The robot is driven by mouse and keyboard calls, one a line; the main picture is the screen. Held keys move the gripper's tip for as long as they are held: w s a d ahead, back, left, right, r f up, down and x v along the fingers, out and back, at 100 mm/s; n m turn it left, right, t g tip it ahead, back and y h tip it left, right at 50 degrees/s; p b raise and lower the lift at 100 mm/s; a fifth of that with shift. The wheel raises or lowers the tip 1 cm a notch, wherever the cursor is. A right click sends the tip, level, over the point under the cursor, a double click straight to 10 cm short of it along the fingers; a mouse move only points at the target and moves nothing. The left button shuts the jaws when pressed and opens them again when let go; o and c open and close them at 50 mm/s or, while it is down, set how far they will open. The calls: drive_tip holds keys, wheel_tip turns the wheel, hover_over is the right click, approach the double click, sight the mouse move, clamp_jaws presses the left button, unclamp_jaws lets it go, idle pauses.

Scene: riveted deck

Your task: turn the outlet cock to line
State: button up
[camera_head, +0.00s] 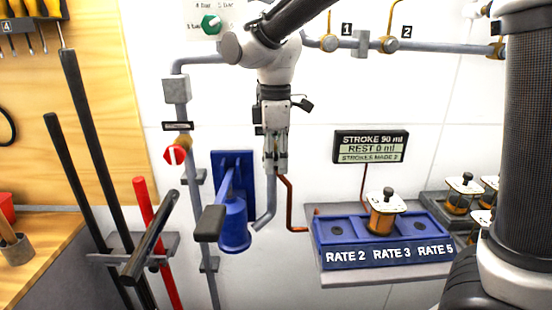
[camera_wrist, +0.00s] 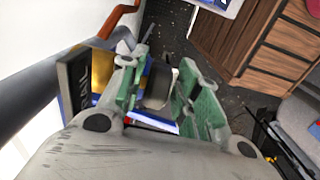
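A red-handled cock (camera_head: 175,154) with a brass body sits on the grey vertical pipe (camera_head: 193,205), below a small dark label plate (camera_head: 178,126) too small to read. It is probably the outlet cock; its set position cannot be read. My gripper (camera_head: 275,165) points down, to the right of the cock and apart from it, in front of the wall beside the blue pump (camera_head: 234,225). In the wrist view my gripper (camera_wrist: 160,88) has its green-padded fingers spread. A grey part and some blue show through the gap, apparently beyond the fingers, not gripped.
The pump's dark handle (camera_head: 209,223) juts forward. Valves 1 (camera_head: 329,43) and 2 (camera_head: 388,44) are on the upper pipe. A display (camera_head: 370,146) reads "STROKE 90 ml, REST 0 ml".

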clamp_jaws()
idle(0.3)
drive_tip(key=y, duration=0.3)
drive_tip(key=shift+d+f, duration=0.1)
drive_tip(key=shift+d, duration=0.1)
drive_tip(key=y, duration=0.3)
drive_tip(key=shift+d+f+y, duration=0.1)
drive_tip(key=shift+f+y, duration=0.05)
drive_tip(key=shift+y, duration=0.15)
drive_tip(key=y, duration=0.5)
drive_tip(key=shift+f, duration=0.35)
drive_tip(key=y, duration=0.6)
drive_tip(key=shift+a+f+t, duration=0.2)
drive_tip(key=shift+t, duration=0.1)
drive_tip(key=shift+y, duration=0.3)
